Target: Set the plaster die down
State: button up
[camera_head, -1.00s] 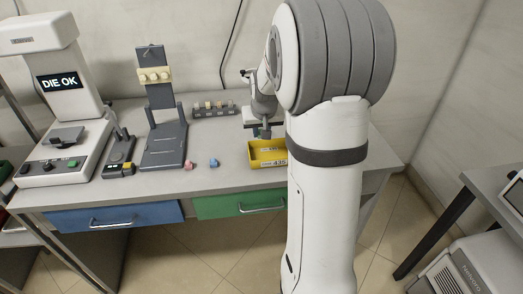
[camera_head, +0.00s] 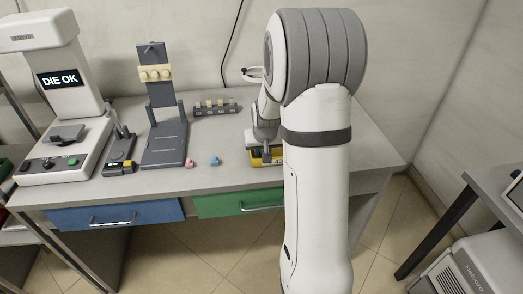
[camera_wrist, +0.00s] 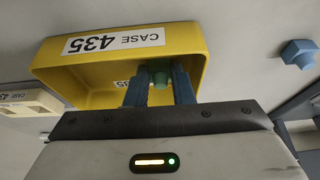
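My gripper (camera_wrist: 160,85) has its two blue-grey fingers on either side of a small green piece (camera_wrist: 160,72), which I take for the plaster die; it looks gripped. The fingers reach into the yellow case tray (camera_wrist: 55,62), labelled CASE 435. Whether the die touches the tray floor I cannot tell. In the head view my gripper (camera_head: 266,150) is low at the yellow tray (camera_head: 258,161), and the arm hides much of the tray. The die is not visible there.
A blue piece (camera_head: 214,161) and a pink piece (camera_head: 189,162) sit on the bench left of the tray. A dark rack (camera_head: 216,108) with small pieces stands behind. A grey stand (camera_head: 164,145) and a machine reading DIE OK (camera_head: 60,80) are further left.

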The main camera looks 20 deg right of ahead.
jog(key=shift+o, duration=0.8)
jog(key=shift+r, duration=0.3)
jog(key=p+v, duration=0.1)
jog(key=v, duration=1)
jog(key=s+a+r+n+g, duration=0.1)
jog(key=s+a, duration=0.5)
jog(key=s, duration=0.4)
jog(key=s+a+r+n+g+y, duration=0.1)
jog(key=s+a+n, duration=0.1)
jog(key=s+a, duration=0.5)
jog(key=s, duration=0.4)
jog(key=shift+a, duration=0.25)
jog(key=shift+s+r, duration=0.1)
jog(key=shift+r, duration=0.05)
